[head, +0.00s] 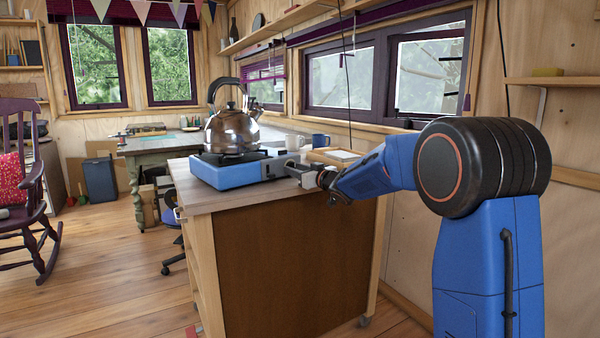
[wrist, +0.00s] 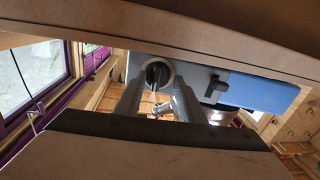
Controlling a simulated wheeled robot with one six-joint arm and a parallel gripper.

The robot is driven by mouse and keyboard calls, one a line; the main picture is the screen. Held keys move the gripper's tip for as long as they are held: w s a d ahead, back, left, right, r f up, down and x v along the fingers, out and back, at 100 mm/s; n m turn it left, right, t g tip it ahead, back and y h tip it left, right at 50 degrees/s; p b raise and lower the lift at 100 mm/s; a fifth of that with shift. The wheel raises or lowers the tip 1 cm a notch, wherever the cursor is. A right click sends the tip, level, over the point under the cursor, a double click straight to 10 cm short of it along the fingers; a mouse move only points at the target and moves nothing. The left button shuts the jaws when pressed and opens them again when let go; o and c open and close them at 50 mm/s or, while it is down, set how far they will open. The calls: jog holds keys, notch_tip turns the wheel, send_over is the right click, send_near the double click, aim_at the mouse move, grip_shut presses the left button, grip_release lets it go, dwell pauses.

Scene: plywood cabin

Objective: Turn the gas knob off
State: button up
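The gas stove (head: 225,173) is a blue portable burner on the worktop, with a shiny kettle (head: 232,130) on top. My gripper (head: 297,172) is at the stove's right end in the head view. In the wrist view the dark round knob (wrist: 157,73) with a pale ring sits on the stove's grey end panel. The fingers of my gripper (wrist: 158,96) are apart, with the knob showing just beyond and between their tips. I cannot tell whether they touch it. The knob is hidden in the head view.
A black lever (wrist: 216,86) sticks out beside the knob. The wooden worktop (head: 205,199) is bare in front of the stove. Windows and the wall lie behind.

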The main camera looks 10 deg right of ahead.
dwell(0.5)
jog(key=shift+s+d, duration=0.25)
jog(key=shift+s, duration=0.2)
jog(key=shift+v, duration=3)
